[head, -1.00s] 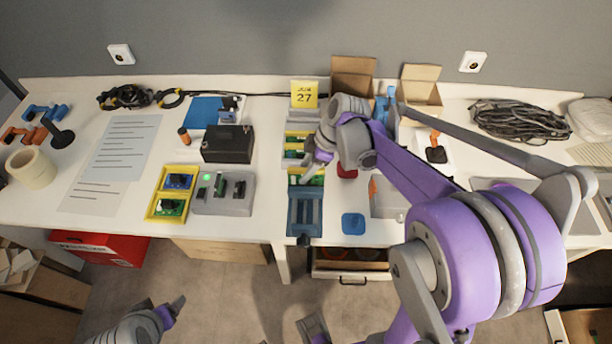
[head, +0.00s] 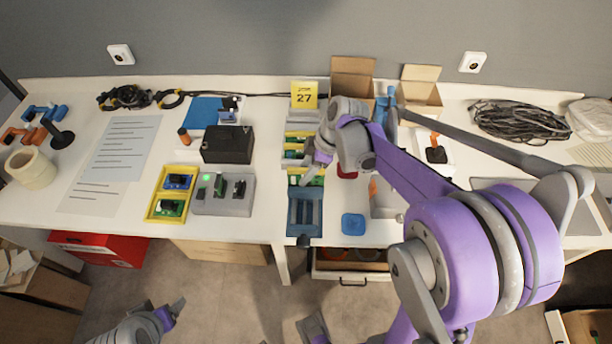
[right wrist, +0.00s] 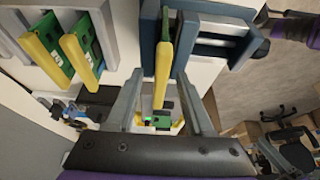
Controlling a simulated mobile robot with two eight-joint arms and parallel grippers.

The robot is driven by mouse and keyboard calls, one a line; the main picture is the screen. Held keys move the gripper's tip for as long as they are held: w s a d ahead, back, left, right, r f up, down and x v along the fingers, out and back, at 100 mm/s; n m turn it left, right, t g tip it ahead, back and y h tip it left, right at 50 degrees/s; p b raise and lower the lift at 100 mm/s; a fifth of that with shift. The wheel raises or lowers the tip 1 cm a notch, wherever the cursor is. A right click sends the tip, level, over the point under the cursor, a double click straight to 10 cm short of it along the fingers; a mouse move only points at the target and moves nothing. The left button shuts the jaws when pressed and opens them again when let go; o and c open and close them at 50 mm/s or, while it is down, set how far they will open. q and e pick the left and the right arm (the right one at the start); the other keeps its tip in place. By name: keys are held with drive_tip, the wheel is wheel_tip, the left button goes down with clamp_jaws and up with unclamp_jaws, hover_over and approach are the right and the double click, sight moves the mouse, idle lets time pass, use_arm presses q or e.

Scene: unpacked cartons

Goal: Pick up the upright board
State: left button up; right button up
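The upright board, green with a yellow edge, stands in a blue fixture; in the right wrist view I see its yellow edge (right wrist: 163,62) and the fixture (right wrist: 150,35). My right gripper (right wrist: 161,82) is open, with one finger on each side of the board's yellow end and gaps visible between. In the head view the right gripper (head: 309,180) is over the back end of the blue fixture (head: 304,213), partly hiding the green board. My left gripper (head: 177,308) is low at the bottom left, away from the table; its finger gap is unclear.
Two more yellow-edged boards (right wrist: 80,52) stand in a grey rack beside the fixture. A yellow tray (head: 152,209), a grey test block (head: 240,205) and a black box (head: 228,143) are to the left. A blue coaster-like piece (head: 353,224) lies to the right.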

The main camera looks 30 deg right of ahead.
clamp_jaws()
idle(0.3)
drive_tip(key=shift+r, duration=0.15)
wheel_tip(320, 180, up, 10)
drive_tip(key=shift+r+p, duration=0.1)
drive_tip(key=shift+p, duration=0.6)
